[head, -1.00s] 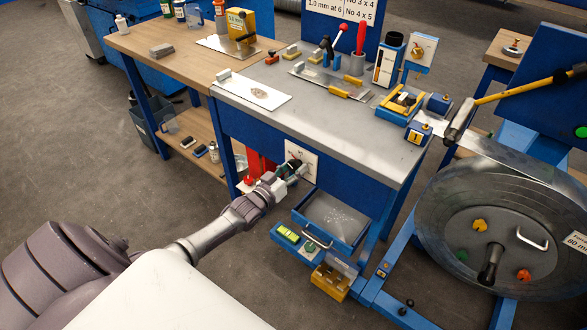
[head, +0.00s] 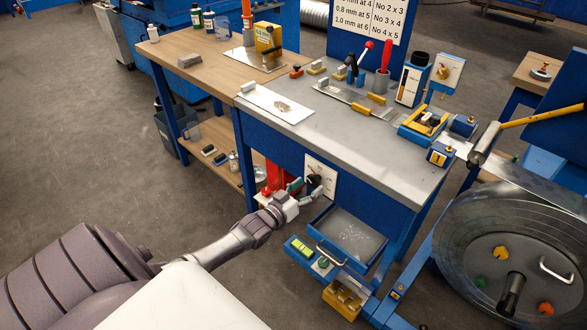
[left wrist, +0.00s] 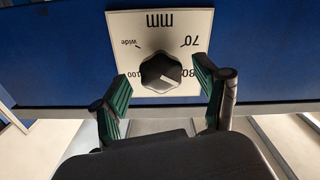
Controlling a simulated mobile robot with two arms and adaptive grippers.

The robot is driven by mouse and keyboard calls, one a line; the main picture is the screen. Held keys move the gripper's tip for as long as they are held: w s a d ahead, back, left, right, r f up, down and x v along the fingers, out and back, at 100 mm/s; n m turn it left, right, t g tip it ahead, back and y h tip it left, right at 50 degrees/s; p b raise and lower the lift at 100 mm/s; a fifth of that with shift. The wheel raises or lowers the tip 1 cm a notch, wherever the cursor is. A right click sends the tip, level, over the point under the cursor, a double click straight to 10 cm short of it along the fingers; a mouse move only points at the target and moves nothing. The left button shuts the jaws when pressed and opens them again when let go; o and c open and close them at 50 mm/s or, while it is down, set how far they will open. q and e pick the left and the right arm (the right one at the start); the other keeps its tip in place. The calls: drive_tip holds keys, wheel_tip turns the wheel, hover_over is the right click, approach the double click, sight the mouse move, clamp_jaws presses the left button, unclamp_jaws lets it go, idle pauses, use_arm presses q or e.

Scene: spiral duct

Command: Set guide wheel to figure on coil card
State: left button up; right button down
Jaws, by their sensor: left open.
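The guide wheel dial is a black knob (left wrist: 161,72) on a white plate (left wrist: 197,24) marked mm, on the blue bench front. In the left wrist view the plate is upside down, with "wide", "100", "80" and "70" legible around the knob. A pale line crosses the knob, but I cannot tell for sure which mark it points to. My left gripper (left wrist: 165,90) is open, with a green-padded finger on each side of the knob. I cannot tell whether they touch it. In the head view the left gripper (head: 304,190) is at the dial plate (head: 322,172). The coil card is not visible now.
A metal strip coil (head: 515,245) stands at the right. The grey bench top (head: 330,132) above carries tools and a white sheet (head: 275,104).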

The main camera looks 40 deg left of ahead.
use_arm(q)
drive_tip(key=s, duration=0.9)
drive_tip(key=shift+s+a, duration=0.35)
drive_tip(key=shift+a, duration=0.05)
drive_tip(key=s+d+f+g+y, duration=0.1)
drive_tip(key=s+f+g, duration=0.25)
drive_tip(key=f, duration=0.45)
drive_tip(key=s+d+f+g+p, duration=0.1)
drive_tip(key=s+f+g, duration=0.1)
drive_tip(key=s+f, duration=0.45)
drive_tip(key=s+d+f+g+y, duration=0.1)
drive_tip(key=s+f+g, duration=0.15)
drive_tip(key=f, duration=0.75)
drive_tip(key=s+d+f+m+g, duration=0.1)
drive_tip(key=s+d+f+g, duration=0.2)
drive_tip(key=s, duration=0.6)
drive_tip(key=s+d+f+m+g, duration=0.2)
drive_tip(key=s+d+f+g, duration=0.1)
drive_tip(key=s+d+f, duration=0.2)
drive_tip(key=s+d+f+m+g, duration=0.1)
drive_tip(key=s+d+f+g, duration=0.2)
drive_tip(key=s+f, duration=0.4)
drive_tip(key=s+d, duration=0.1)
drive_tip(key=s, duration=0.6)
drive_tip(key=shift+m+p, duration=0.3)
drive_tip(key=shift+p, duration=0.1)
drive_tip(key=shift+r, duration=0.1)
